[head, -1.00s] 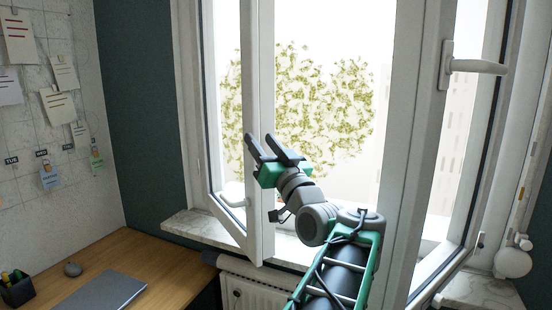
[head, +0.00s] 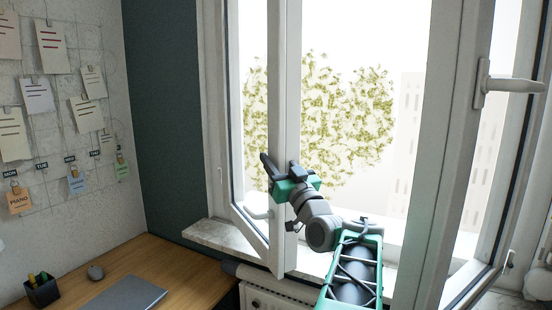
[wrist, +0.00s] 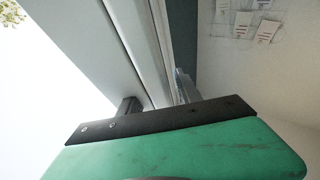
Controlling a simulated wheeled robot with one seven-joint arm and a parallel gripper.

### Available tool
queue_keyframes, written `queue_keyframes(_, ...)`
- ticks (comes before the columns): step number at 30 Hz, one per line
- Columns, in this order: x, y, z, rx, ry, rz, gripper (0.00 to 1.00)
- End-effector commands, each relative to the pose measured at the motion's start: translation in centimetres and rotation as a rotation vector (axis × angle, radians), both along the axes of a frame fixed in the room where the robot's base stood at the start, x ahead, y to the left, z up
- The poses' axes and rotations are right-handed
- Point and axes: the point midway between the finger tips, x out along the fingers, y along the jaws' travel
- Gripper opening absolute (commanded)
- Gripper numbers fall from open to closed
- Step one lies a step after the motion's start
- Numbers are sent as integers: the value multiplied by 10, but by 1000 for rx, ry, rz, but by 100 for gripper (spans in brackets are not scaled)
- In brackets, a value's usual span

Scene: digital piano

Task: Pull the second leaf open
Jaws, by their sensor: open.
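The second leaf is the left window leaf (head: 286,90), a white frame around glass, standing partly open into the room. My gripper (head: 279,167) is at its free upright edge, with its fingers apart on either side of that edge. In the wrist view the leaf's white frame (wrist: 95,45) runs between my gripper's two dark fingers (wrist: 158,98). I cannot tell whether either finger touches it. The right leaf (head: 452,130) stands open, with a white lever handle (head: 510,85) on its frame. The arm hides part of the lower opening.
Notes hang on the left wall.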

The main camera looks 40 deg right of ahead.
Motion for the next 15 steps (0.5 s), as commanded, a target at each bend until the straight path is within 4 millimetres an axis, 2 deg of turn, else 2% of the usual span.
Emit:
queue_keyframes(2,0,0,0,0,0,0,41)
queue_keyframes(15,0,0,0,0,0,1,6)
